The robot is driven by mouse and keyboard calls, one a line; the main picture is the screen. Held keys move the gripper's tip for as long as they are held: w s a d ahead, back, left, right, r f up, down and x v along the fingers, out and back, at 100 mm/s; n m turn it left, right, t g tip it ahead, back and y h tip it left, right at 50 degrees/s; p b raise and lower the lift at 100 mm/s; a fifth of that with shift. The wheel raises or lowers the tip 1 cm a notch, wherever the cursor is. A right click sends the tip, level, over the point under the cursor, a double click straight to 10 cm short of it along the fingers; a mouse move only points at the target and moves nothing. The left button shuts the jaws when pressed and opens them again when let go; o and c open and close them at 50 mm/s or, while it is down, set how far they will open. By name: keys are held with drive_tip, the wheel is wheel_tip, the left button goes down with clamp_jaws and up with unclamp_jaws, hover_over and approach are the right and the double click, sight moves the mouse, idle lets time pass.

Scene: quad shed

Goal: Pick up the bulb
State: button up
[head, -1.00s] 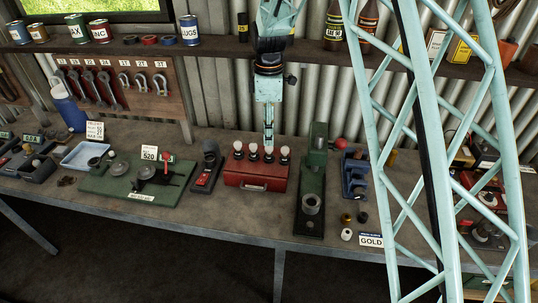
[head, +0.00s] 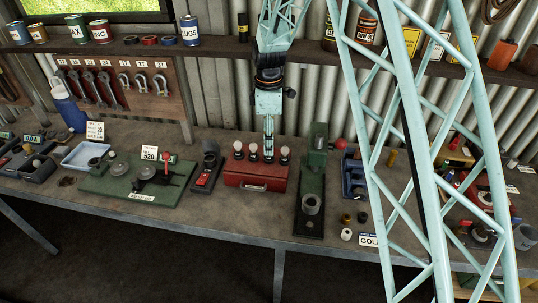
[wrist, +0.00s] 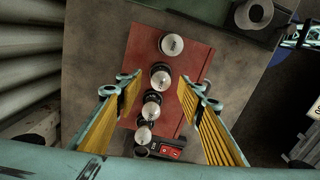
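Several bulbs with pale round tops stand in a row on a red box (head: 255,181) on the workbench. In the head view they run from a left bulb (head: 238,149) to a right bulb (head: 284,154). In the wrist view the row runs from a far bulb (wrist: 171,44) through a second bulb (wrist: 160,77) to nearer ones, such as the nearest bulb (wrist: 142,134). My gripper (wrist: 161,82) is open above the box, its yellow-padded fingers on either side of the row. It holds nothing. In the head view my gripper (head: 268,138) hangs over the row's middle.
A dark switch unit (head: 206,173) stands close left of the box. A tall green press (head: 314,180) stands close right. A green board (head: 135,183) with scale parts lies further left. A shelf (head: 225,48) with cans runs behind. Bare bench shows before the box.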

drive_tip(key=shift+f, duration=1.75)
drive_tip(key=shift+c, duration=0.4)
drive_tip(key=c, duration=0.9)
drive_tip(key=shift+r, duration=0.2)
drive_tip(key=shift+r, duration=1.55)
drive_tip(key=s, duration=0.5)
drive_tip(key=s+r+b, duration=0.1)
drive_tip(key=s, duration=0.4)
drive_tip(key=s+d, duration=0.1)
drive_tip(key=s, duration=0.5)
drive_tip(key=shift+r+b, duration=0.25)
drive_tip(key=shift+b, duration=0.05)
